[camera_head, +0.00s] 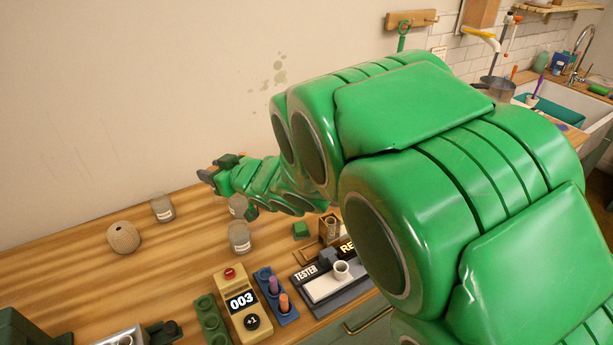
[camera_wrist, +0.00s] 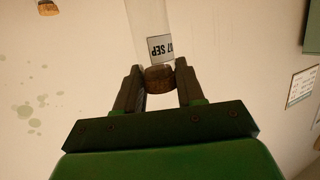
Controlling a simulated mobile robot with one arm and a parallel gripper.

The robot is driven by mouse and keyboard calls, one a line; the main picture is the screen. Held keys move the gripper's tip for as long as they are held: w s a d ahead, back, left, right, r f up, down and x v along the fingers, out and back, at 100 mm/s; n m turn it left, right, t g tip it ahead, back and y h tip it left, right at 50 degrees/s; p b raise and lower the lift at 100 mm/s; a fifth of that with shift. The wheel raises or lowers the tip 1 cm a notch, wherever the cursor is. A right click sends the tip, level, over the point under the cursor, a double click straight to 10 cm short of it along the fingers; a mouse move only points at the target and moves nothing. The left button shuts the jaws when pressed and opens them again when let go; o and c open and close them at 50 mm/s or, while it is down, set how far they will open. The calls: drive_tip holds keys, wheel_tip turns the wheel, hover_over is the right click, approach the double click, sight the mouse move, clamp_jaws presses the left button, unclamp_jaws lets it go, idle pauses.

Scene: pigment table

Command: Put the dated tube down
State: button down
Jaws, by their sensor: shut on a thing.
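My gripper (camera_wrist: 158,80) is shut on the dated tube (camera_wrist: 150,18), a clear tube with a brown cork (camera_wrist: 159,78) between the jaws. A white label (camera_wrist: 161,49) printed with "SEP" sits just beyond the cork. The tube reaches past the top of the wrist view, so its far end is hidden. In the head view my gripper (camera_head: 212,175) is held out at the left, above the back of the wooden table (camera_head: 75,265) near the wall. The tube cannot be made out there.
Grey-lidded jars (camera_head: 163,208) and a round beige pot (camera_head: 124,238) stand below my gripper. In front are a "003" counter (camera_head: 243,305), a blue rack (camera_head: 268,302) with purple and orange pieces, a green holed rack (camera_head: 210,320) and a tester (camera_head: 318,287).

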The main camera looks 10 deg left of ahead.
drive_tip(key=w+d+r+m+t, duration=0.1)
drive_tip(key=w+d+r, duration=0.2)
drive_tip(key=d, duration=0.7)
drive_tip(key=w+d+r+h, duration=0.1)
drive_tip(key=w+d+r, duration=0.1)
drive_tip(key=d, duration=0.8)
drive_tip(key=w+d+r+m+t, duration=0.1)
drive_tip(key=w+d+r, duration=0.2)
drive_tip(key=d, duration=0.6)
drive_tip(key=shift+w+a+f, duration=0.75)
drive_tip(key=shift+w+f, duration=1.4)
drive_tip(key=shift+f, duration=0.1)
drive_tip(key=shift+w+a+f, duration=0.75)
drive_tip(key=shift+w+f, duration=1.45)
drive_tip(key=shift+f, duration=0.1)
drive_tip(key=shift+w+a+f, duration=0.75)
drive_tip(key=shift+w+f, duration=1.4)
drive_tip(key=shift+f, duration=0.1)
drive_tip(key=shift+f, duration=0.15)
drive_tip(key=c, duration=0.7)
unclamp_jaws()
